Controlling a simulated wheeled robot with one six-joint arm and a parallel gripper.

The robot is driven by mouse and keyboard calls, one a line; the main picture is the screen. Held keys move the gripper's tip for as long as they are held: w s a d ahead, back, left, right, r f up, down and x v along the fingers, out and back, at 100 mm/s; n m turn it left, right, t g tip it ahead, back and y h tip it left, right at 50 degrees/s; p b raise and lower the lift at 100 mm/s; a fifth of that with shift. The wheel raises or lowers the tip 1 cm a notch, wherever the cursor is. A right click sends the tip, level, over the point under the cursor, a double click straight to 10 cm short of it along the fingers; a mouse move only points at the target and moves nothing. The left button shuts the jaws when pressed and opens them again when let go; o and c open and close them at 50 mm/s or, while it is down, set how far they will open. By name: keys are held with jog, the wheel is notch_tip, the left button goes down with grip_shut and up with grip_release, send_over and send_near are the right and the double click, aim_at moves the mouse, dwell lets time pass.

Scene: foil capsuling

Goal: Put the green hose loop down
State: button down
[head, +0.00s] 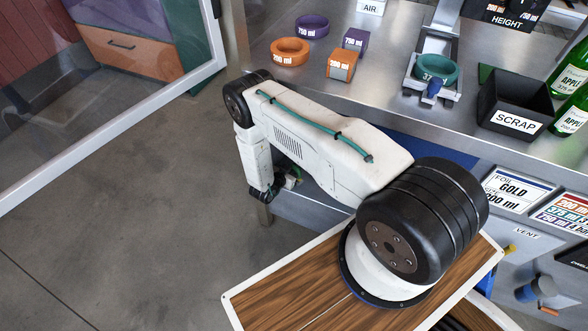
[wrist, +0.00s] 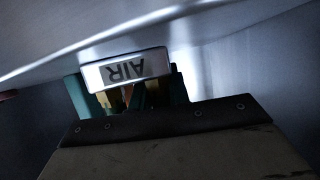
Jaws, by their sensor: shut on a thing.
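My gripper (head: 292,181) hangs low beside the bench's front edge in the head view, partly behind my own arm. Dark green (head: 284,158) shows just above it, too small to make out as a full loop. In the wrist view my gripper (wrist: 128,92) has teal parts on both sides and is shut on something. A white block lettered AIR (wrist: 126,70), upside down, lies across the fingertips and hides most of what is held. The green hose loop's full outline is not visible in either view.
The steel bench (head: 350,105) carries a purple ring (head: 312,27), an orange ring (head: 290,51), two small blocks, a fixture with a teal ring (head: 436,68), a black SCRAP bin (head: 514,104) and green bottles (head: 570,80). Open floor (head: 140,220) lies left. An AIR label (head: 370,8) stands behind.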

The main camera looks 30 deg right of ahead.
jog(key=c, duration=1.3)
grip_release()
jog(key=shift+c, duration=0.2)
jog(key=v, duration=1.2)
jog(key=shift+s+r, duration=0.1)
